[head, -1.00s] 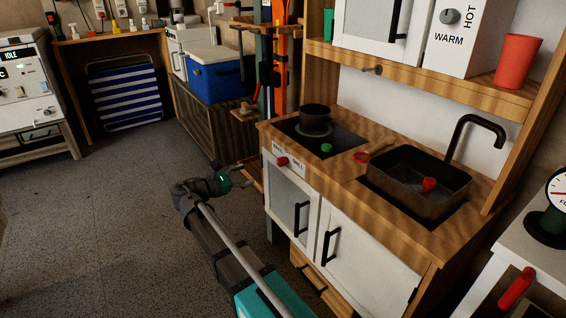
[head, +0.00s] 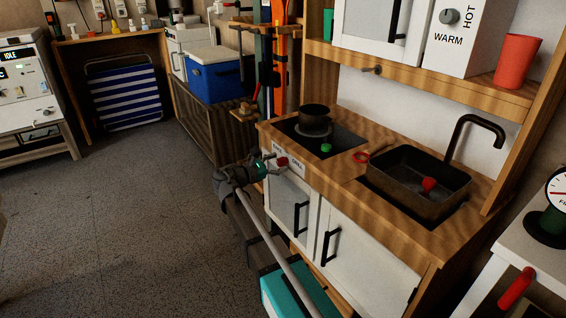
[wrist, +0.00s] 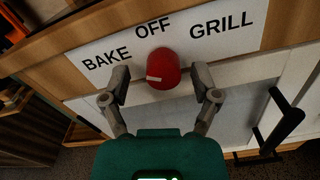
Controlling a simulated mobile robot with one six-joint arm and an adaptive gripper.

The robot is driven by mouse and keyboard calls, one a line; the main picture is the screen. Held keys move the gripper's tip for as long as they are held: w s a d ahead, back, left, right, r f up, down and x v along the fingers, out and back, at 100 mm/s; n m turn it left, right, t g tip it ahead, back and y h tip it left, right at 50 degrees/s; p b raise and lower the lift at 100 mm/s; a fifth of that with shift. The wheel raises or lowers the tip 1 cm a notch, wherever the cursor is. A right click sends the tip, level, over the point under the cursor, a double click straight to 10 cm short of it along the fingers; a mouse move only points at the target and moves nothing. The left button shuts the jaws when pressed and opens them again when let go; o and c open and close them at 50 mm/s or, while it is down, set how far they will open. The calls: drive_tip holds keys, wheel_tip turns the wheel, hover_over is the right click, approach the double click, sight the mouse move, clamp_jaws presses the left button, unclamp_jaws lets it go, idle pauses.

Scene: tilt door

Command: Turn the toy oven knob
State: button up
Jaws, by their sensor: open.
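The red oven knob (wrist: 163,69) sits on a white panel marked BAKE, OFF and GRILL in the wrist view. A pale mark on the knob lies toward its left side, near the BAKE side. In the head view the knob (head: 282,162) is on the front of the toy kitchen, above the oven door (head: 287,205). My gripper (wrist: 164,80) is open, with one finger on each side of the knob. A gap shows between the knob and each finger; I cannot tell whether the tips touch the panel. In the head view my gripper (head: 273,164) is right in front of the knob.
Black handles (head: 300,219) stick out from the oven and cupboard doors below. A black pot (head: 314,117) and a green piece (head: 326,148) are on the cooktop, beside a sink (head: 417,190). Open floor (head: 110,230) lies to the left.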

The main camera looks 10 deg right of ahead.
drive_tip(key=shift+w+d, duration=0.15)
drive_tip(key=shift+d, duration=0.25)
